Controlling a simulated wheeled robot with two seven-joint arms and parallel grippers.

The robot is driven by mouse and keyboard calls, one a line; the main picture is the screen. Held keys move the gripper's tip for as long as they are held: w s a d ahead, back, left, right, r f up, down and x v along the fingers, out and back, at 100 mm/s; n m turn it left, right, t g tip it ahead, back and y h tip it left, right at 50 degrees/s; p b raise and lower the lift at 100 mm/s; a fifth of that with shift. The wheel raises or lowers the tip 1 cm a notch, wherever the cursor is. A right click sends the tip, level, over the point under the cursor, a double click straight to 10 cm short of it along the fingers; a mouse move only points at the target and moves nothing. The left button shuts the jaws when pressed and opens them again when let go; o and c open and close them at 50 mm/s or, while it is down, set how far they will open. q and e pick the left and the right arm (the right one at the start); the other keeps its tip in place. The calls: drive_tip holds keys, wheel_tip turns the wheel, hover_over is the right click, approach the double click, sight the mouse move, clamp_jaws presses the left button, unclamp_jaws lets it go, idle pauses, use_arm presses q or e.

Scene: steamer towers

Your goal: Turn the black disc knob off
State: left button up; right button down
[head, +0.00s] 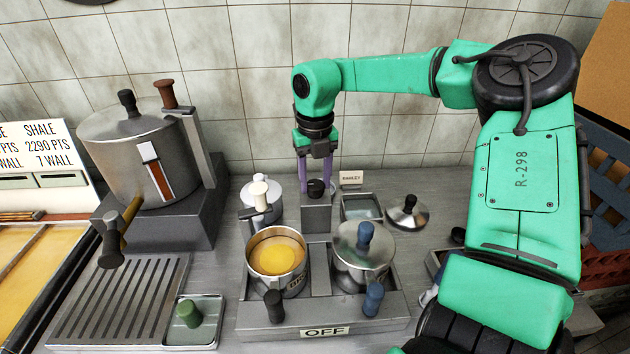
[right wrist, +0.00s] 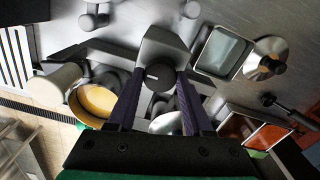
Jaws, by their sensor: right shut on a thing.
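The black disc knob (right wrist: 160,77) sits on top of a grey box-like post at the back of the burner unit; it also shows in the head view (head: 315,189). My right gripper (head: 317,188) reaches down from above with its purple fingers on both sides of the knob. In the right wrist view the gripper (right wrist: 160,86) is shut on the knob. A short pale mark shows on the knob's face. A sign reading OFF (head: 325,332) is on the front of the burner unit. My left gripper is in no view.
On the burner unit stand an open pot with yellow contents (head: 276,258) and a lidded pot with a blue knob (head: 362,262). A white-handled canister (head: 262,200), a small tray (head: 362,207) and a loose lid (head: 407,213) are close to the post. A large steel urn (head: 135,155) stands left.

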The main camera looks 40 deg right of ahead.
sight(315, 184)
drive_tip(key=shift+c, duration=1.5)
unclamp_jaws()
drive_tip(key=shift+r, duration=0.1)
wheel_tip(315, 184, up, 15)
drive_tip(key=shift+f+b, duration=0.2)
drive_tip(key=shift+b, duration=0.25)
